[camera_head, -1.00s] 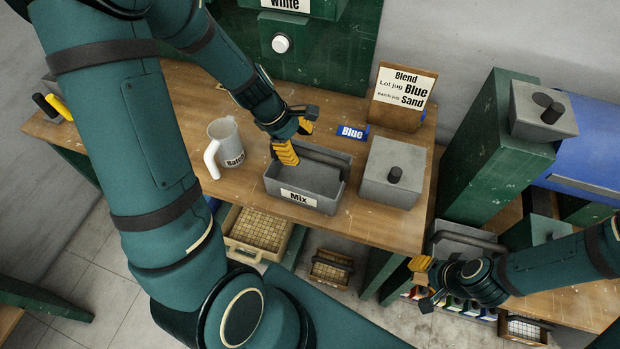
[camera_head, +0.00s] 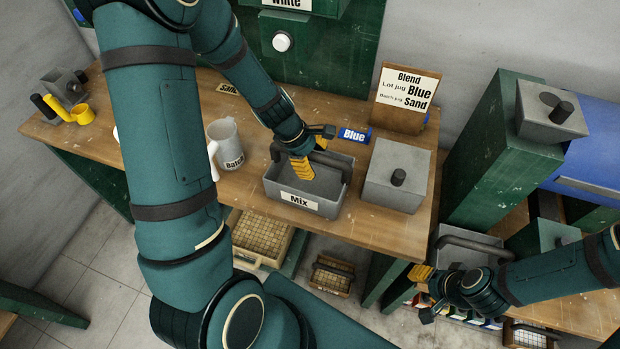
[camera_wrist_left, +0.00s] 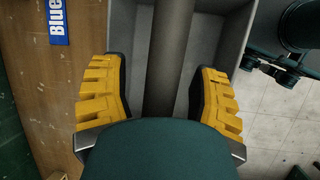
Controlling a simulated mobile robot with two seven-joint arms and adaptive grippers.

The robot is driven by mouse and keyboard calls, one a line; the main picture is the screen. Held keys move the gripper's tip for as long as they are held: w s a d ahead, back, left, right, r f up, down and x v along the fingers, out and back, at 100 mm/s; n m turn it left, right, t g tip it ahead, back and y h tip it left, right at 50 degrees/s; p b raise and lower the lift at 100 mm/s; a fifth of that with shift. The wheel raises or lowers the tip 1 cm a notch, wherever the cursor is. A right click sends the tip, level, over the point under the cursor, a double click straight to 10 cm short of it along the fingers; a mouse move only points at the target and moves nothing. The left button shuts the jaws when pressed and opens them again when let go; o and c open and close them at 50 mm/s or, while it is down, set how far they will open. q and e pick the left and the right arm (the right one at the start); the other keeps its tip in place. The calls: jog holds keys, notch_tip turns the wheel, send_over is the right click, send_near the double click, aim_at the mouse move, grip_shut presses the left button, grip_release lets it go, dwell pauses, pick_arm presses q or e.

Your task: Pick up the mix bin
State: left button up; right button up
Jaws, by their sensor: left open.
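The mix bin (camera_head: 312,206) is a grey open box labelled "Mix" on the wooden bench. In the left wrist view its grey bar handle (camera_wrist_left: 167,60) runs between the two yellow finger pads of my left gripper (camera_wrist_left: 163,95), which is open around it with a gap on each side. The bin's inside (camera_wrist_left: 210,30) shows beside the bar. In the head view my left gripper (camera_head: 308,157) is over the bin's back part and hides some of the bar. My right gripper (camera_head: 424,293) is off to the lower right, away from the bin; its jaw gap is unclear.
A blue "Blue" tag (camera_head: 354,135) and a "Blend" sign (camera_head: 404,90) are behind. A wooden tray (camera_head: 258,240) sits below the bench.

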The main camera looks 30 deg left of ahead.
pick_arm(q)
jog(key=shift+f, duration=0.25)
dwell(0.3)
grip_shut()
